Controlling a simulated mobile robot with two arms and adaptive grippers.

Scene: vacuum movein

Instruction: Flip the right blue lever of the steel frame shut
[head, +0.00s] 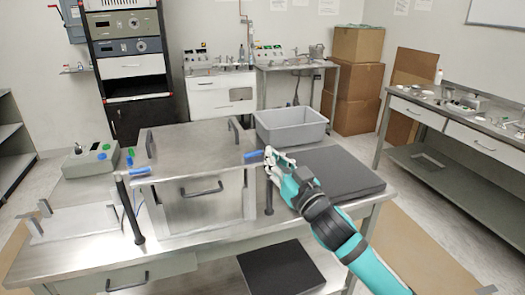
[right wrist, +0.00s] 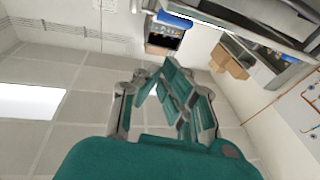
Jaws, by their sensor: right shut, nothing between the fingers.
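The steel frame (head: 195,150) stands on the steel table, with a flat top and a front panel that has a dark handle. Its right blue lever (head: 253,156) is at the front right corner, roughly level and pointing left. The left blue lever (head: 139,171) is at the front left corner. My right gripper (head: 269,156) is shut and empty, just right of the right lever; I cannot tell whether they touch. In the right wrist view a blue bar (right wrist: 176,19) lies beyond my shut fingers (right wrist: 170,88). My left gripper is not in view.
A grey bin (head: 290,126) and a dark flat pad (head: 335,170) are behind and right of the frame. A control box with buttons (head: 90,159) stands at the left. Dark upright posts (head: 132,210) rise at the frame's front corners.

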